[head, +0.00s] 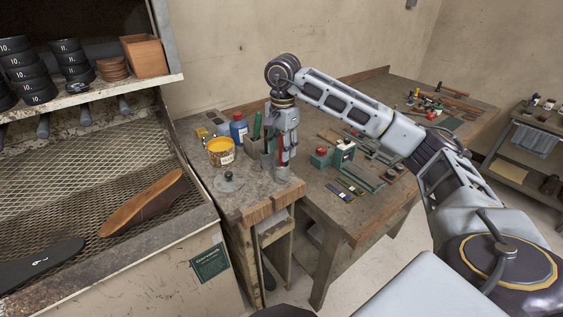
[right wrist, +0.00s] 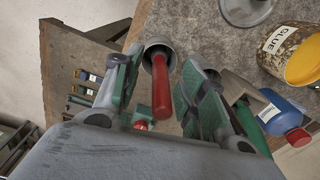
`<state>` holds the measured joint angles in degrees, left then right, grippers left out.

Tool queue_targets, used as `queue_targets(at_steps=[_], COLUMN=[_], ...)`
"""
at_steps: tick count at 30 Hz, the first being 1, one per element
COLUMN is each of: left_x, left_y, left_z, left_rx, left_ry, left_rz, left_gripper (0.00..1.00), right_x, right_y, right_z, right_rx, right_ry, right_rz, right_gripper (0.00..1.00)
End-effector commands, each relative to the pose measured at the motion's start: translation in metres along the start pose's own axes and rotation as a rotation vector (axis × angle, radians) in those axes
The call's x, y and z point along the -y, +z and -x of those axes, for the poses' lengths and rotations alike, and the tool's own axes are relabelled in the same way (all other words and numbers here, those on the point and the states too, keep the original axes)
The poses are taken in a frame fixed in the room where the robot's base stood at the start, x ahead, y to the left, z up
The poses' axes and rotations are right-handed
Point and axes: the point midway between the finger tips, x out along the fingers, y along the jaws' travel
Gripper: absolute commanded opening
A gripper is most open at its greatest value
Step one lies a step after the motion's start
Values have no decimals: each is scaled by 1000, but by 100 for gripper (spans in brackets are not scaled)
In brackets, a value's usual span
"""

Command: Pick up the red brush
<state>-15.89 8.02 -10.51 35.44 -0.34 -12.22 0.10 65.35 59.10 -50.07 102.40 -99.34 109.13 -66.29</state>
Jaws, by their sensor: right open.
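The red brush (right wrist: 161,92) stands with its red handle up in a small metal cup (right wrist: 152,50) in the right wrist view. In the head view a bit of its red handle (head: 283,157) shows between the fingers of my right gripper (head: 284,152). In the right wrist view my right gripper (right wrist: 160,72) is open, with one finger on each side of the handle and gaps between. The brush's lower end is hidden in the cup. My left gripper is not in view.
An open yellow glue can (head: 221,153), a blue bottle (head: 239,128) and a green-handled tool (head: 257,125) stand close by on the bench. A metal lid (head: 229,182) lies in front. A mesh rack with soles (head: 145,212) is on the left. A lower table with tools (head: 350,215) is on the right.

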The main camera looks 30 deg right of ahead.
Motion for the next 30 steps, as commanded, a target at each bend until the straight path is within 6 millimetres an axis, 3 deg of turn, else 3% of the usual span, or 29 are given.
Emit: queue_targets(at_steps=[15,25,30], left_x=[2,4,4], left_y=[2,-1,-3], left_z=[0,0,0], left_rx=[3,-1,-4], left_ry=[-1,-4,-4], left_rz=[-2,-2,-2], left_gripper=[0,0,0], right_x=[0,0,0], right_y=[0,0,0], right_z=[-3,-2,-2], right_rx=[0,0,0], right_ry=[-1,-1,-1], right_rz=[0,0,0], right_gripper=[42,0,0])
